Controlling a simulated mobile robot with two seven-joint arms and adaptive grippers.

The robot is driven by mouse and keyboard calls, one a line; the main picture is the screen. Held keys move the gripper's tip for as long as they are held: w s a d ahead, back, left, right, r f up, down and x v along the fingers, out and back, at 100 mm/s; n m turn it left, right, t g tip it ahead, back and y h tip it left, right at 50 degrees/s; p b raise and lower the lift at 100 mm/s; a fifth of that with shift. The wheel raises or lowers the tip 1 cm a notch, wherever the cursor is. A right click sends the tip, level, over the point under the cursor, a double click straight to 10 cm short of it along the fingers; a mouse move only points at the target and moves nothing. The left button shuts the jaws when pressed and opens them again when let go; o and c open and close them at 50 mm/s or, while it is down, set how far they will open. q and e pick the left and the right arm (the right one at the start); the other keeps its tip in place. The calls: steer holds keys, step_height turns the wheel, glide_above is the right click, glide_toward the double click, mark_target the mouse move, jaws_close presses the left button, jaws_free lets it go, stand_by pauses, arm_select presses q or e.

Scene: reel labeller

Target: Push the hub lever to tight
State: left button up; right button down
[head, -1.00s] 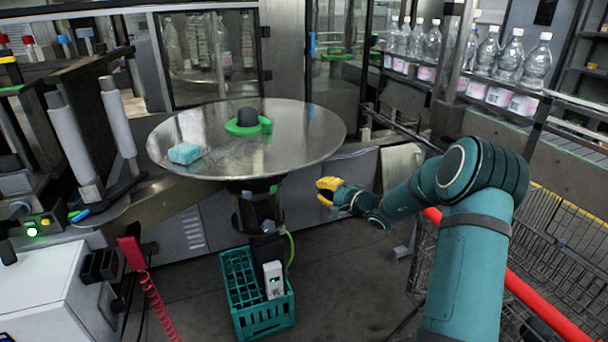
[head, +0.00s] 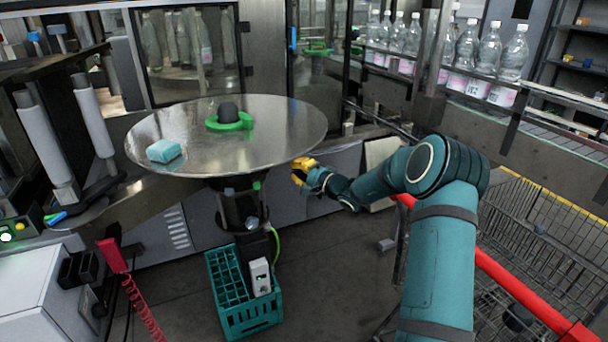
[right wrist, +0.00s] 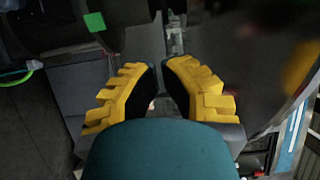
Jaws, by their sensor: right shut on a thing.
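The round steel table (head: 275,148) stands in the middle of the head view. On it is a dark hub knob (head: 228,110) with a green lever collar (head: 228,122) around its base; its wider part points right. My right gripper (head: 301,168) has yellow fingers and is near the table's front right rim, away from the lever. In the right wrist view the gripper's fingers (right wrist: 160,72) are close together. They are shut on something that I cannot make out. The lever is not clear in that view. My left gripper is out of view.
A light blue block (head: 163,151) lies on the table's left side. A teal crate (head: 230,290) stands on the floor below. A wire cart with a red handle (head: 515,285) stands at the right. Bottles (head: 465,48) line the conveyor behind.

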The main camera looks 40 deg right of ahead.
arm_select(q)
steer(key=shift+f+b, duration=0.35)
arm_select(e)
steer(key=w+a, duration=0.4)
steer(key=a, duration=0.1)
steer(key=shift+w, duration=0.4)
